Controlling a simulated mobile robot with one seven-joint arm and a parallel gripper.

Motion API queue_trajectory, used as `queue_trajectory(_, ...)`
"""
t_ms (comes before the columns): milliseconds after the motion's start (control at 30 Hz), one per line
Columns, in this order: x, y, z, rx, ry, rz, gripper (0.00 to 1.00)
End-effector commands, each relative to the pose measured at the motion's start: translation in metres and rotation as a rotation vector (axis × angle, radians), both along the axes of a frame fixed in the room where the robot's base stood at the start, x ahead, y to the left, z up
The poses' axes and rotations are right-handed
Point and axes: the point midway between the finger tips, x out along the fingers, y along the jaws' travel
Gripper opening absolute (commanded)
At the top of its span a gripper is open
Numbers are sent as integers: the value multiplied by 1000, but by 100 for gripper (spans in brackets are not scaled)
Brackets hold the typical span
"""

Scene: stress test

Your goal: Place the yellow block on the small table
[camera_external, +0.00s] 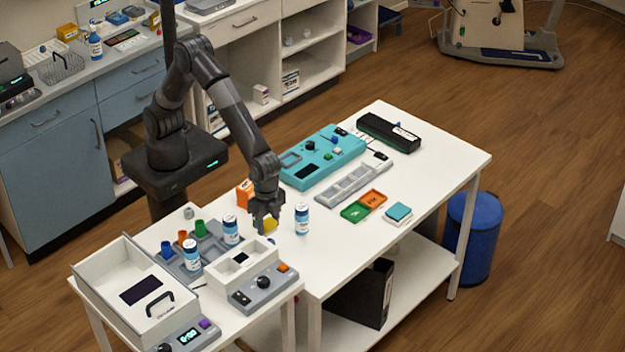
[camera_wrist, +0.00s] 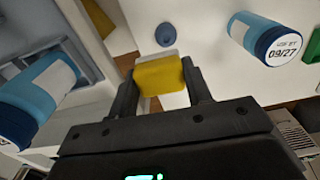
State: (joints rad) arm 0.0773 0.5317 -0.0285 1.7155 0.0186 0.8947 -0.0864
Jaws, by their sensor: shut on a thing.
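The yellow block (camera_wrist: 160,77) is between the two fingers of my gripper (camera_wrist: 163,88) in the wrist view, and my gripper is shut on it. In the external view the yellow block (camera_external: 269,225) shows just under my gripper (camera_external: 265,222), near the left end of the larger white table (camera_external: 440,160). A smaller white table (camera_external: 290,292) stands at its front left, full of devices. Whether the block touches the surface below is hard to tell.
A blue-labelled bottle (camera_external: 302,219) stands just right of my gripper; another (camera_external: 231,230) stands to the left. An orange box (camera_external: 245,193) is behind. A grey device with a knob (camera_external: 262,288) and a white open box (camera_external: 130,290) crowd the smaller table. The larger table's front middle is clear.

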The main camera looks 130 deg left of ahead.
Motion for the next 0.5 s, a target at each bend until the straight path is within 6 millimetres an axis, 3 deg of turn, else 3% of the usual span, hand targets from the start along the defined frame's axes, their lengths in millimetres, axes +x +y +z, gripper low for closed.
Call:
queue_trajectory(33, -14, -3, -3, 0, 2, 3, 23)
queue_trajectory(200, -50, -10, -14, 0, 1, 18, 23)
queue_trajectory(500, -69, -12, -20, 0, 0, 28, 23)
